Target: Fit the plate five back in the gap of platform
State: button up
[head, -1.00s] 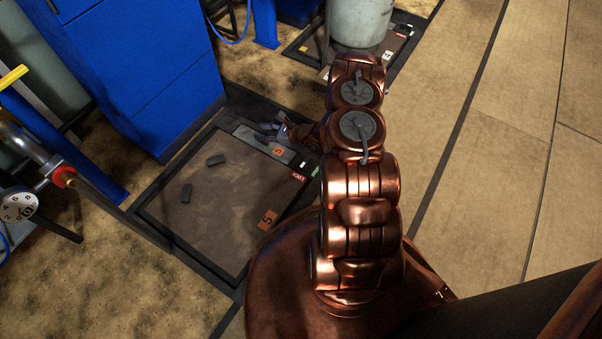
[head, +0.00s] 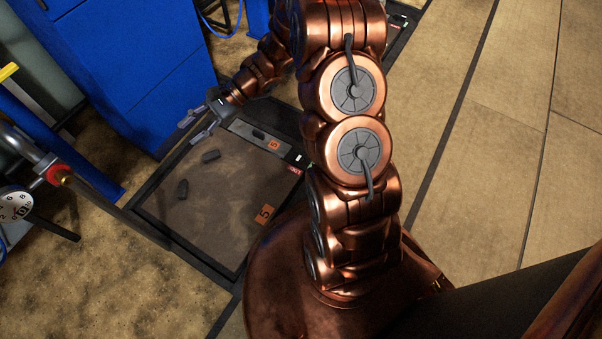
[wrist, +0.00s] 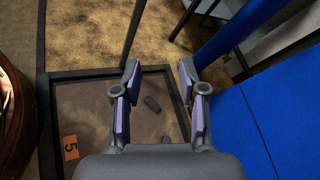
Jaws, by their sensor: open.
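A grey plate with an orange "5" tag, plate five (head: 243,129), lies along the upper right edge of the platform. A dark handle-like piece sits on it. I cannot tell whether it is fully seated in the gap. The platform (head: 220,185) is a brown square in a dark frame, with another orange "5" tag near its lower right edge; it also shows in the wrist view (wrist: 90,105). My gripper (head: 193,130) is open and empty, above the platform's upper left side, apart from the plate. In the wrist view my gripper (wrist: 159,70) shows both fingers spread; the plate is not visible there.
Two small dark blocks (head: 210,156) (head: 183,189) stand on the platform. A blue cabinet (head: 140,70) rises close behind my gripper. A pipe with a gauge (head: 15,205) is at the left. Open floor lies at the right.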

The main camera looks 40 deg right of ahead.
jog(key=s+a+r+n+g+h, duration=0.1)
jog(key=s+r+n+g+h, duration=0.25)
jog(key=s, duration=0.55)
jog(key=s+a+r+n+g+h, duration=0.1)
jog(key=s+r+n+g+h, duration=0.1)
jog(key=s+r+n, duration=0.45)
jog(key=s+d+r+n+h, duration=0.1)
jog(key=s+d+h, duration=0.3)
jog(key=s, duration=0.4)
jog(key=s+d+r+n+t+h, duration=0.1)
jog(key=s+d+n+h, duration=0.1)
jog(key=s+d+h, duration=0.2)
jog(key=s+d, duration=0.3)
jog(key=s, duration=0.1)
jog(key=shift+s+d+n, duration=0.15)
jog(key=shift+n, duration=0.25)
jog(key=shift+r, duration=0.15)
notch_tip(320, 180, up, 42)
jog(key=t+p, duration=0.1)
jog(key=p, duration=3.9)
